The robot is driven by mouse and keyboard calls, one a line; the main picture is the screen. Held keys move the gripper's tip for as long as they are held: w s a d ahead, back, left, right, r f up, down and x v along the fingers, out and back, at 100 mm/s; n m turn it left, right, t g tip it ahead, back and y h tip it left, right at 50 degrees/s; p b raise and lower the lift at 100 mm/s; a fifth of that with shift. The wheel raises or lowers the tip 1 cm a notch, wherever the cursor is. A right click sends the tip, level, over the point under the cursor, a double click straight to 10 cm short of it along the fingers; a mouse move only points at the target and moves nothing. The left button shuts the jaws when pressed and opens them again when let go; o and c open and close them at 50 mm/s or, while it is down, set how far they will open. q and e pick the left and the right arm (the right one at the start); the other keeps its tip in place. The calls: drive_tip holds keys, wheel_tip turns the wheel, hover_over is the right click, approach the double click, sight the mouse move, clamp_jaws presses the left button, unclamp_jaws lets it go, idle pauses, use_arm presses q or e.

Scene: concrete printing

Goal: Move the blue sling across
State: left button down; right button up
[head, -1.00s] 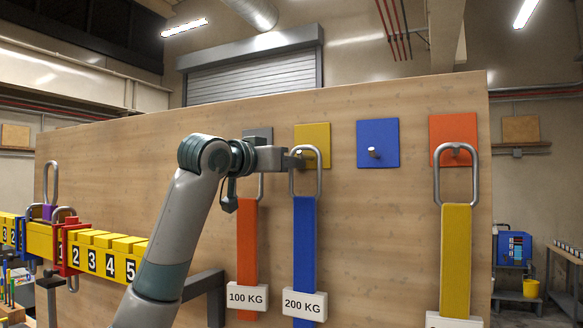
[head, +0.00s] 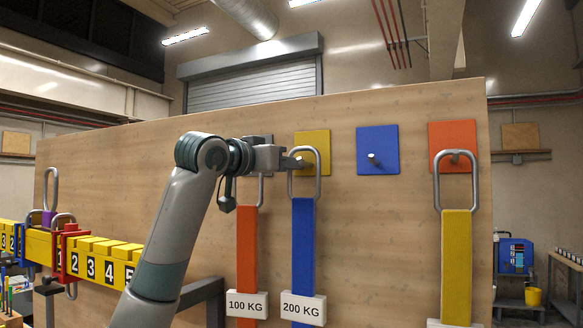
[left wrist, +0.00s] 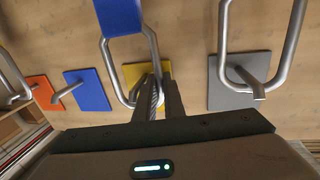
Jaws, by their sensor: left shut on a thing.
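The blue sling (head: 303,240) hangs upright with a metal ring at its top and a white 200 KG label (head: 303,308). Its ring is in front of the yellow plate (head: 322,150). My left gripper (head: 298,161) is shut on the upper left of this ring. In the left wrist view, which is inverted, my fingers (left wrist: 160,97) meet the ring below the blue strap (left wrist: 119,17), in front of the yellow plate (left wrist: 136,74). My fingers partly hide that plate's peg, so I cannot tell whether the ring still rests on it. My right gripper is out of view.
An orange sling (head: 246,250) labelled 100 KG hangs close on the left at the grey plate (left wrist: 230,88). The blue plate (head: 378,148) has a bare peg. A yellow sling (head: 456,265) hangs at the orange plate (head: 440,133). A numbered yellow beam (head: 100,255) is at left.

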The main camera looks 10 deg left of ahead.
use_arm(q)
drive_tip(key=s+d+b+v, duration=0.1)
drive_tip(key=b+v, duration=0.5)
drive_tip(key=v, duration=0.7)
drive_tip(key=shift+d, duration=0.65)
idle(0.6)
idle(1.1)
